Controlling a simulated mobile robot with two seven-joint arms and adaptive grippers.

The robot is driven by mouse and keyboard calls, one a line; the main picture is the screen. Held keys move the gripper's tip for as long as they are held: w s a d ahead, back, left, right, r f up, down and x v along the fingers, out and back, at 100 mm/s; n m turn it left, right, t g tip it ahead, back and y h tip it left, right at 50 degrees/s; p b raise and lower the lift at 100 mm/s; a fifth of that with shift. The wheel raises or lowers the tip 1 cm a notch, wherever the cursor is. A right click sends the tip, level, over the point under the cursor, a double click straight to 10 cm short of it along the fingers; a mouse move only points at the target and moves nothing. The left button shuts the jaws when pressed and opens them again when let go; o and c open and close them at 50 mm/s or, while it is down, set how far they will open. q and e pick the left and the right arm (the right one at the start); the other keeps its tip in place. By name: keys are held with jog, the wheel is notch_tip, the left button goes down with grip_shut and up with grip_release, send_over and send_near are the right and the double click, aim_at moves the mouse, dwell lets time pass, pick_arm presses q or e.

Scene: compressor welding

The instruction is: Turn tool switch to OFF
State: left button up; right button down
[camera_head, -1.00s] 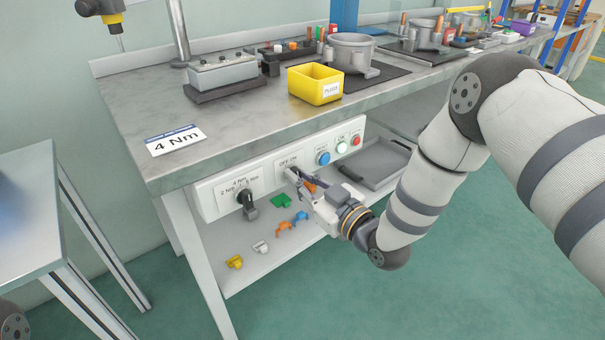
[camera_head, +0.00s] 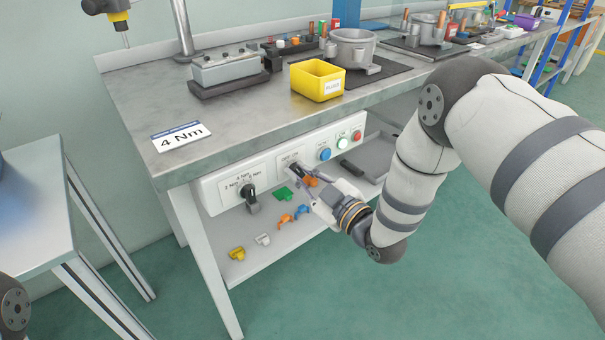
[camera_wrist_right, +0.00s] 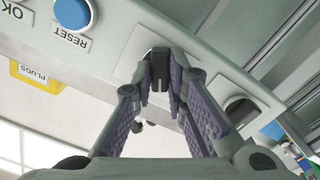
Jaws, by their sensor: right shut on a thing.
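The tool switch is a black knob (camera_wrist_right: 160,72) below an OFF/ON label on the white front panel (camera_head: 266,170) of the workbench. My right gripper (camera_head: 297,174) reaches it from the lower right. In the right wrist view my right gripper (camera_wrist_right: 163,88) has its two purple-grey finger pads on either side of the knob, shut on it. The knob's exact turn is hard to read because the fingers cover part of it. My left gripper is not in view.
Left on the panel is a torque selector (camera_head: 251,199). Coloured plugs (camera_head: 284,221) lie on the shelf below. A yellow bin (camera_head: 316,88) stands on the bench.

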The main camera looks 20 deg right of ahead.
jog(key=c, duration=1.6)
grip_release()
jog(key=v, duration=1.2)
jog(key=s+f+m+g+h+p, duration=0.5)
jog(key=s+f+g, duration=0.75)
jog(key=s, duration=0.75)
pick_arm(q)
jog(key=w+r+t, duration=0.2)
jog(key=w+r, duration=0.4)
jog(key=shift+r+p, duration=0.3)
pick_arm(e)
jog(key=s+d+m+g+h, duration=0.1)
jog(key=s+m+g, duration=0.4)
jog(key=s, duration=1.6)
jog(key=shift+f+m+g, duration=0.4)
jog(key=shift+g, duration=0.55)
